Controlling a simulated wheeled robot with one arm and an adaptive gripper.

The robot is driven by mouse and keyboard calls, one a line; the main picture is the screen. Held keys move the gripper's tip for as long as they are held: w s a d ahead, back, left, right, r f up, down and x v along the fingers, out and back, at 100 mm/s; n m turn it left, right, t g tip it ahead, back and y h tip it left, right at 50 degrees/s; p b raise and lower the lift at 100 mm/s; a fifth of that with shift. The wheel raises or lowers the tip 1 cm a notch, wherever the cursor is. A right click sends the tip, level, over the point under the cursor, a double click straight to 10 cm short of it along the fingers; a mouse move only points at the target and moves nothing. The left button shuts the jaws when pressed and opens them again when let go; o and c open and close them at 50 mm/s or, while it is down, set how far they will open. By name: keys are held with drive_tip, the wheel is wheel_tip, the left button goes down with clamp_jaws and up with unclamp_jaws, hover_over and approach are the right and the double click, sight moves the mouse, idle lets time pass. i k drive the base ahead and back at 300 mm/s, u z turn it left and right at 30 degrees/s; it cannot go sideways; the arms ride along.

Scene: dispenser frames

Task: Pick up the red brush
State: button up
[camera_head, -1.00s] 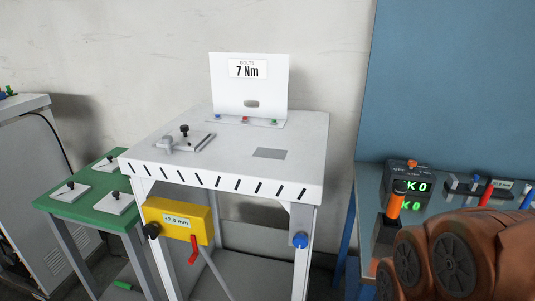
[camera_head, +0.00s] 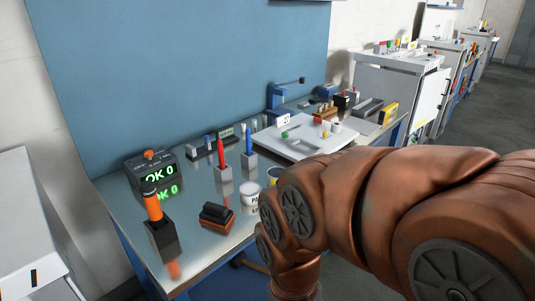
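A slim red upright tool (camera_head: 221,154), which looks like the red brush, stands in a small grey block holder (camera_head: 224,174) on the reflective workbench (camera_head: 205,257). A similar blue tool (camera_head: 248,139) stands in its own block just to the right. My copper-brown arm (camera_head: 350,200) fills the lower right of the view, to the right of the red tool and apart from it in the picture. My gripper is not in view, so its state does not show.
A black and orange block (camera_head: 217,214) and a white pot (camera_head: 249,194) stand in front. A white board (camera_head: 305,146) with parts lies behind.

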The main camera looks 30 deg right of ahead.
sight(220, 148)
drive_tip(key=z, duration=0.25)
drive_tip(key=k, duration=1.1)
drive_tip(key=u, duration=1.35)
drive_tip(key=i, duration=1.25)
drive_tip(key=z, duration=0.65)
drive_tip(key=i, duration=0.4)
drive_tip(key=z, duration=0.5)
